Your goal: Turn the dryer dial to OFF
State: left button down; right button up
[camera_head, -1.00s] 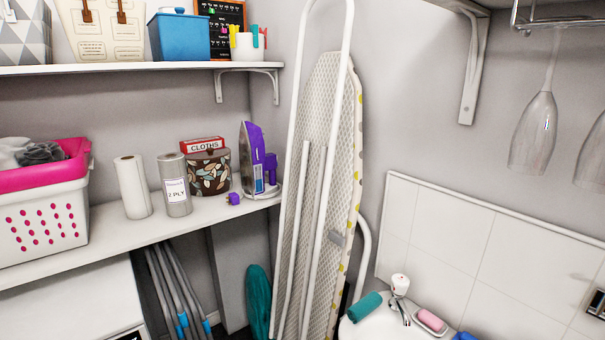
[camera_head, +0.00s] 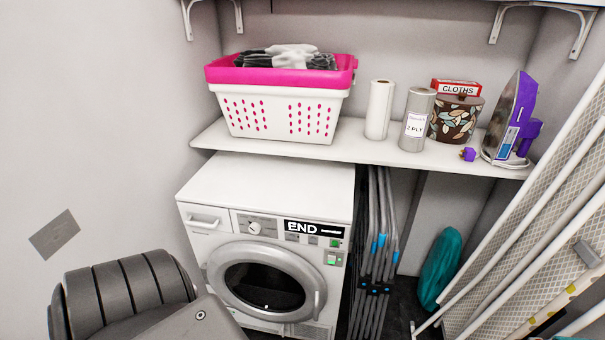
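The white dryer (camera_head: 268,183) stands under the shelf, with a dark round door (camera_head: 265,287) in its front. Its dial (camera_head: 255,228) is a small round white knob on the upper front panel, left of the display. The display (camera_head: 314,230) reads END. Small green lights show at the panel's right. The dial's markings are too small to read. A grey part of my arm shows at the lower left, in front of the dryer's left side. Neither gripper is in view.
A shelf (camera_head: 400,155) above the dryer holds a pink and white laundry basket (camera_head: 275,110), paper rolls, a patterned pot and a purple iron (camera_head: 512,118). A folded grey rack (camera_head: 372,255) stands right of the dryer. An ironing board (camera_head: 545,235) leans at the right.

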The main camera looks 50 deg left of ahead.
aim_at(255, 228)
jog(key=u, duration=1.4)
